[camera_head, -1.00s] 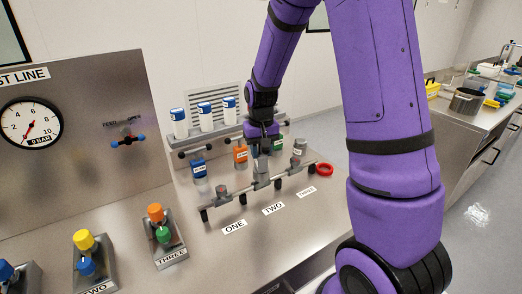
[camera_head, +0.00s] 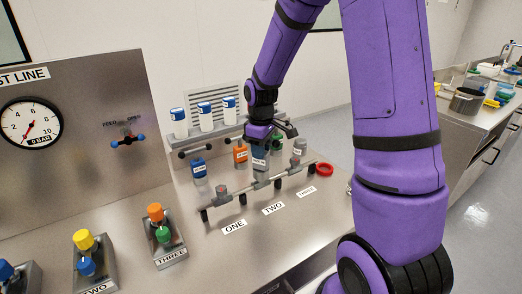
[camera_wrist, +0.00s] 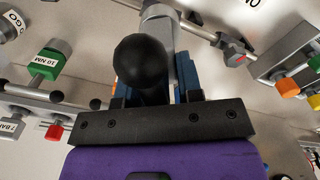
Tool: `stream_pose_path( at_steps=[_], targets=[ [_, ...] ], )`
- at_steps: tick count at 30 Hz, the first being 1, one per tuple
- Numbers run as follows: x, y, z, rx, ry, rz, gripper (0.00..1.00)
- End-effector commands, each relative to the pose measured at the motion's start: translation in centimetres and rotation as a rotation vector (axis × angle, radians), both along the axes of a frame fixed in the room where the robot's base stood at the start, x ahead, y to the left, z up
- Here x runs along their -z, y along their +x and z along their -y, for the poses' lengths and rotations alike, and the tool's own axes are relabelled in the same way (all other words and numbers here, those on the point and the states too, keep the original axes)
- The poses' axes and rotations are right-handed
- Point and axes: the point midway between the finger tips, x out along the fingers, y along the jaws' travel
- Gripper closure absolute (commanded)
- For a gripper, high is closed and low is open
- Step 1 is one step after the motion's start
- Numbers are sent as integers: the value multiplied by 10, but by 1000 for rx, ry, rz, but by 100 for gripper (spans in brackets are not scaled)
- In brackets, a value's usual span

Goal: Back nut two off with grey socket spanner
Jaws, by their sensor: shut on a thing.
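My gripper (camera_head: 268,133) is shut on the grey socket spanner (camera_head: 260,163), a grey cylinder with a pale label that stands upright in the head view. The spanner is over the middle of the pipe row (camera_head: 243,193), behind the TWO label (camera_head: 273,208). Nut two is hidden by the spanner, so I cannot tell how far it is seated. In the wrist view a black ball knob (camera_wrist: 140,62) and a grey shaft lie between blue finger pads (camera_wrist: 188,75). Nut one (camera_head: 221,190) shows at left, behind the ONE label (camera_head: 234,227).
Blue (camera_head: 198,168), orange (camera_head: 240,155) and green (camera_head: 277,145) labelled pieces and a grey labelled piece (camera_head: 299,147) stand close behind the pipe. White bottles (camera_head: 205,116) stand on the rear shelf.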

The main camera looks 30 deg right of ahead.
Motion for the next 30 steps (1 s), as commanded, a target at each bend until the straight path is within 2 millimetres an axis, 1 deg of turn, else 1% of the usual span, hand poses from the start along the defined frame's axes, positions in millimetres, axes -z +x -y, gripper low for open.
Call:
stream_pose_path(
  at_steps=[30],
  targets=[
    [-50, 0, 0, 4, 0, 2, 100]
  ],
)
